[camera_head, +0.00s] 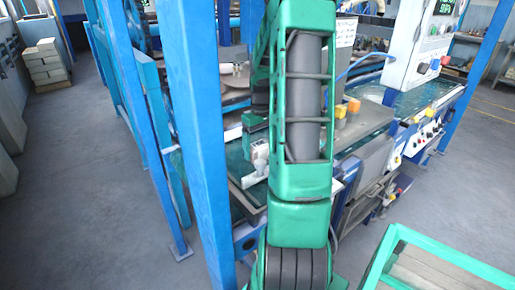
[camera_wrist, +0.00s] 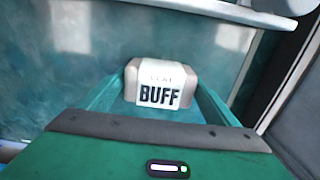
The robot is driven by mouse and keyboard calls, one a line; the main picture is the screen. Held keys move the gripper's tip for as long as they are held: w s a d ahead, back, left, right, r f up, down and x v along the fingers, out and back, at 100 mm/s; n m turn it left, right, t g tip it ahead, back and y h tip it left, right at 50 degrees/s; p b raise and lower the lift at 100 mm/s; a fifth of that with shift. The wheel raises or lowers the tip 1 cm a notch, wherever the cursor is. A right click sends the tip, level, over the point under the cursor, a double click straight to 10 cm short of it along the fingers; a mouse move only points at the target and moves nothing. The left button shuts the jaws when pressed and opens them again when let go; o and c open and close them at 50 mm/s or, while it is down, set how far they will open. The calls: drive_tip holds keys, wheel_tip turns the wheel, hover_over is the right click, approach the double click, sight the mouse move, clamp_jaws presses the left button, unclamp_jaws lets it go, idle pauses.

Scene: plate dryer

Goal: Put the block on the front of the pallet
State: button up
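The block (camera_wrist: 187,75) is pale grey with a white label reading BUFF. In the wrist view it sits between the two green fingers of my gripper (camera_wrist: 159,92), with a finger against each side. My gripper looks shut on it. In the head view my gripper (camera_head: 256,143) is left of my green arm, over the teal machine table, with the whitish block (camera_head: 255,163) at its lower end. Whether the block touches the table cannot be told. A green-framed thing with wooden boards (camera_head: 440,275) at the lower right may be the pallet; only its corner shows.
Blue posts (camera_head: 192,110) stand close to the left of my arm. A machine with a control panel (camera_head: 420,42) and yellow blocks (camera_head: 347,108) is to the right. A stack of pale blocks (camera_head: 45,65) stands at the far left. Grey floor (camera_head: 90,190) is clear at left.

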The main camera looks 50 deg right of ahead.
drive_tip(key=shift+o, duration=0.9)
